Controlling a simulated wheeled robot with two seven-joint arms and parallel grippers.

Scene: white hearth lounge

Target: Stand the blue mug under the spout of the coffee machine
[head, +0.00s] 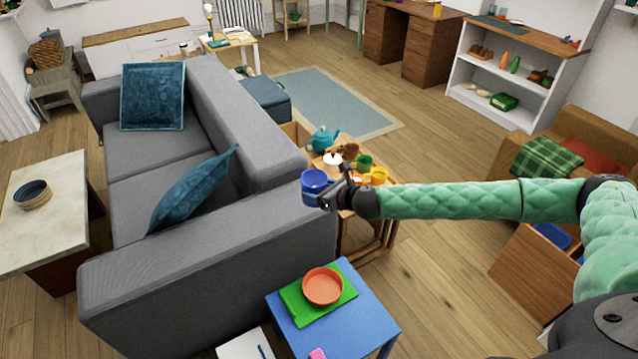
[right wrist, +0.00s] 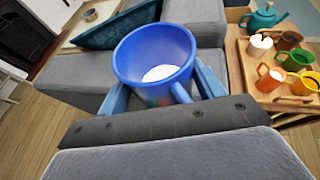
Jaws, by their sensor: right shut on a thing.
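The blue mug (head: 314,182) is held in the air by my right gripper (head: 328,198), beside the end of the grey sofa's back. In the right wrist view the mug (right wrist: 152,60) sits between the two blue fingers, with its open top up and its handle toward the right finger. Its inside looks empty, with a pale bottom. My right gripper is shut on it. My left gripper is in neither view. I see no coffee machine in either view.
The grey sofa (head: 190,265) fills the left. Behind it, a wooden tray (right wrist: 245,70) holds several coloured mugs, near a teal teapot (head: 323,138). A blue side table (head: 350,325) bears an orange bowl (head: 323,286). Wood floor (head: 440,290) is open at right of centre.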

